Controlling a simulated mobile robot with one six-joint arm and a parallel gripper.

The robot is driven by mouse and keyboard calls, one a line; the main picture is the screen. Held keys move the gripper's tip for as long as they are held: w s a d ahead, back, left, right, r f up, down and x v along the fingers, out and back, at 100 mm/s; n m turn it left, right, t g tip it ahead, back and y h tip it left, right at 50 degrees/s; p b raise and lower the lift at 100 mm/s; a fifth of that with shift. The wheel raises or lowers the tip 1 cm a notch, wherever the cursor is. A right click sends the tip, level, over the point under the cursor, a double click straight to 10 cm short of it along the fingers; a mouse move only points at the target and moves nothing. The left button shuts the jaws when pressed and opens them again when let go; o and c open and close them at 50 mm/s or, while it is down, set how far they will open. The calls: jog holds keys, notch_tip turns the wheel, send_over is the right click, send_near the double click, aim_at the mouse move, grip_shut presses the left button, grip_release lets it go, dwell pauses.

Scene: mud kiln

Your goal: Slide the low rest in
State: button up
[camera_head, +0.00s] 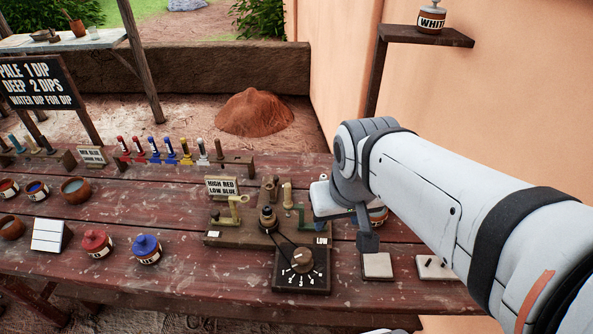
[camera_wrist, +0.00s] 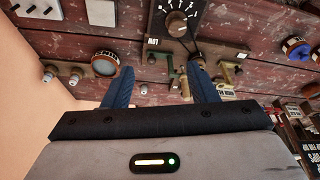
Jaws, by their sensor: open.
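The work stand is a wooden base (camera_head: 225,238) on the table, with a dial box in front. A dark green bracket (camera_head: 302,222) stands near its right end by the LOW label (camera_head: 321,240); I take it for the low rest. A brass-coloured bracket (camera_head: 232,212) stands at the left end. My gripper (camera_wrist: 160,90) is open and empty in the wrist view, its two blue fingers apart above the table by the stand's LOW end. In the head view its pale body shows right of the green bracket, with the fingertips not clear. Contact with the bracket cannot be told.
A dial (camera_head: 302,262) sits in front of the stand. A labelled jar (camera_wrist: 106,62), a white block (camera_head: 377,266) and a pegged plate (camera_head: 435,267) lie to its right. Red (camera_head: 96,243) and blue (camera_head: 146,249) jars stand left. A rack of coloured tools (camera_head: 185,158) is behind.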

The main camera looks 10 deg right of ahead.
jog(key=shift+g, duration=0.8)
jog(key=w+f, duration=0.1)
jog(key=w, duration=0.2)
jog(key=w+d+f, duration=0.1)
jog(key=w, duration=0.2)
jog(key=w+f+p, duration=0.1)
jog(key=w+f, duration=0.1)
jog(key=w, duration=0.2)
jog(key=shift+d+f, duration=0.1)
jog(key=shift+d, duration=0.05)
jog(key=shift+c, duration=0.5)
jog(key=shift+g, duration=0.8)
jog(key=w+f, duration=0.3)
jog(key=f, duration=0.1)
jog(key=w+d+f, duration=0.1)
jog(key=w+f, duration=0.2)
jog(key=w+d+f+p, duration=0.1)
jog(key=w+f, duration=0.1)
jog(key=f, duration=0.2)
jog(key=shift+w+d+f, duration=0.2)
jog(key=shift+w+f, duration=0.1)
jog(key=shift+w, duration=0.1)
notch_tip(320, 180, down, 7)
jog(key=shift+f+p, duration=0.15)
jog(key=shift+p, duration=0.35)
grip_shut()
